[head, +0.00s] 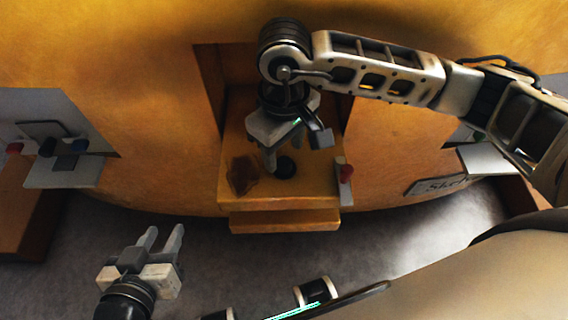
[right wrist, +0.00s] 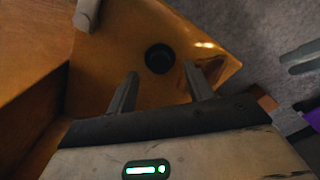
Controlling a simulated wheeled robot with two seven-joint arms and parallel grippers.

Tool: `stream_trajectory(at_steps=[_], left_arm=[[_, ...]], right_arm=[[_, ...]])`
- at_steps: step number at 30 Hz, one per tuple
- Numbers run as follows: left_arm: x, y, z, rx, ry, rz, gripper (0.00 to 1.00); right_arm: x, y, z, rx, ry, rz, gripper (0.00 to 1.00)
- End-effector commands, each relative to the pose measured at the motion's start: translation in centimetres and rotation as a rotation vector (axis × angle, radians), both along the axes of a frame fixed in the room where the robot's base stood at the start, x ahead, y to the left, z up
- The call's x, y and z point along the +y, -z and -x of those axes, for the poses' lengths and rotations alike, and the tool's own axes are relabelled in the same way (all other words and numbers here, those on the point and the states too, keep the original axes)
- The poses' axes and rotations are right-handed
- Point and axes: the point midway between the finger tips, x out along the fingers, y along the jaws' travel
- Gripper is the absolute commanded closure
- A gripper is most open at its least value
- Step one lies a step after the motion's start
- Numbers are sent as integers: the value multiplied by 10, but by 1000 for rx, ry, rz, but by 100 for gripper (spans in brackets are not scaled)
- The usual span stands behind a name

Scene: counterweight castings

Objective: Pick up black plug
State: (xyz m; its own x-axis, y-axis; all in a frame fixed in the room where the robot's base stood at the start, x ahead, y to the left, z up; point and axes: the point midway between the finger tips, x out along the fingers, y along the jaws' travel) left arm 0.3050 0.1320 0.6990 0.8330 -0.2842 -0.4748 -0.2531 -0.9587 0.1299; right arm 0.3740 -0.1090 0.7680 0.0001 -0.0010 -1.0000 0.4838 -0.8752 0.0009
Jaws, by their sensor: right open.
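The black plug (head: 285,167) is a small round dark piece on the orange ledge (head: 285,203) inside the recess. In the right wrist view the black plug (right wrist: 159,58) lies just beyond the fingertips, about midway between them. My right gripper (head: 281,154) is above the ledge, pointing down, with a finger partly beside the plug in the head view. In the right wrist view my right gripper (right wrist: 161,75) is open and empty. Whether a finger touches the plug cannot be told. My left gripper (head: 164,231) is open and empty at the lower left, away from the ledge.
A dark brown patch (head: 241,176) marks the ledge left of the plug. A grey side shelf (head: 62,174) holds small items at left. The grey floor is open in front.

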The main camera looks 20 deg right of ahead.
Motion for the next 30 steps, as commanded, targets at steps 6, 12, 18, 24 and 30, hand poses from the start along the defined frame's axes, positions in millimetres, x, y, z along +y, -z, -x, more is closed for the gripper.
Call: stream_trajectory(at_steps=[6,12,18,24,30], left_arm=[[0,0,0,0,0,0,64],[0,1,0,1,0,0,64],[0,1,0,2,0,-1,64],[0,1,0,3,1,0,64],[0,1,0,4,1,-1,64]], right_arm=[[0,26,0,2,0,-1,48],[0,28,0,0,-1,-1,48],[0,28,0,0,-1,-1,90],[0,28,0,0,-1,-1,96],[0,24,-1,-1,-1,-2,96]])
